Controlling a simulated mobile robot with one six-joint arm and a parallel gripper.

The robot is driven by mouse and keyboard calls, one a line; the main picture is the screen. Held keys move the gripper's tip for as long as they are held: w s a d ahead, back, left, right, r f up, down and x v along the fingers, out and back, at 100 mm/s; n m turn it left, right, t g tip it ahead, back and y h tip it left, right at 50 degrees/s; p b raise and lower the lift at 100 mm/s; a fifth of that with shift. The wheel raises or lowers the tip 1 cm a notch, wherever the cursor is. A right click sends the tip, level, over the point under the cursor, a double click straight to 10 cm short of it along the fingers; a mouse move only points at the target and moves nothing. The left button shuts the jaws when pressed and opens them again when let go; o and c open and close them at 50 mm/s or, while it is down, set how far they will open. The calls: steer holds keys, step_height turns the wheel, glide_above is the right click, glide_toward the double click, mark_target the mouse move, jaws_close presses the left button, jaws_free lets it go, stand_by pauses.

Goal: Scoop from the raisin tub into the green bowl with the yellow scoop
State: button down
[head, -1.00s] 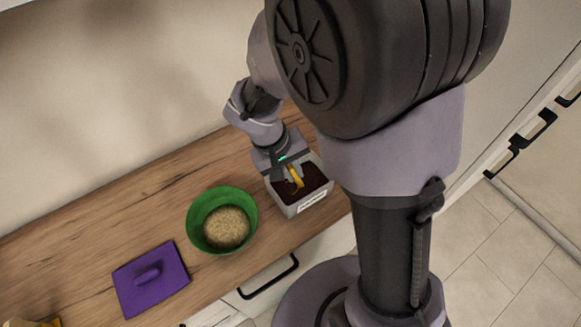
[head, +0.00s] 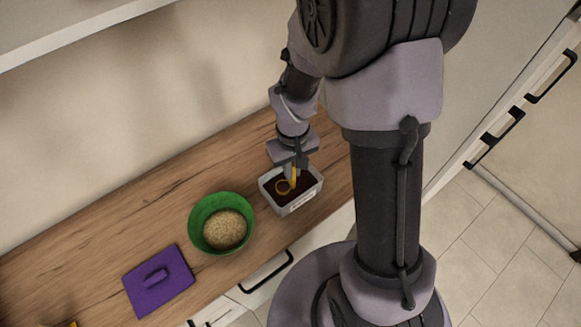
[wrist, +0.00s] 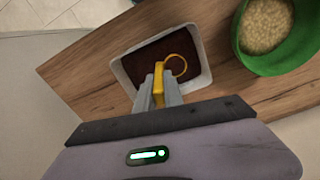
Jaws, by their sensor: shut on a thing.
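The raisin tub (head: 308,195) is a white rectangular container with dark contents and a label on its front. It stands on the wooden counter and also shows in the wrist view (wrist: 127,76). The yellow scoop (head: 283,187) is over the tub, with its ring-shaped end showing against the dark raisins (wrist: 176,65). My gripper (head: 293,168) is shut on the scoop's handle, above the tub. Whether the scoop touches the raisins I cannot tell. The green bowl (head: 195,223) stands left of the tub and holds a pale grainy heap (head: 224,229).
A purple square lid-like plate with a handle (head: 158,281) lies left of the bowl. A yellow thing shows only slightly at the lower left edge. The counter (head: 120,225) behind the bowl is clear. Drawers with black handles are below its front edge.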

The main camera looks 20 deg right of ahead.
step_height(320, 180, up, 8)
steer(key=d+p, duration=0.1)
steer(key=p, duration=0.4)
steer(key=shift+d+f+p, duration=0.15)
steer(key=shift+p, duration=0.25)
steer(key=shift+w+f, duration=0.1)
stand_by(0.7)
steer(key=shift+f+b, duration=0.4)
steer(key=shift+b, duration=0.1)
steer(key=shift+d, duration=0.2)
steer(key=shift+a, duration=0.1)
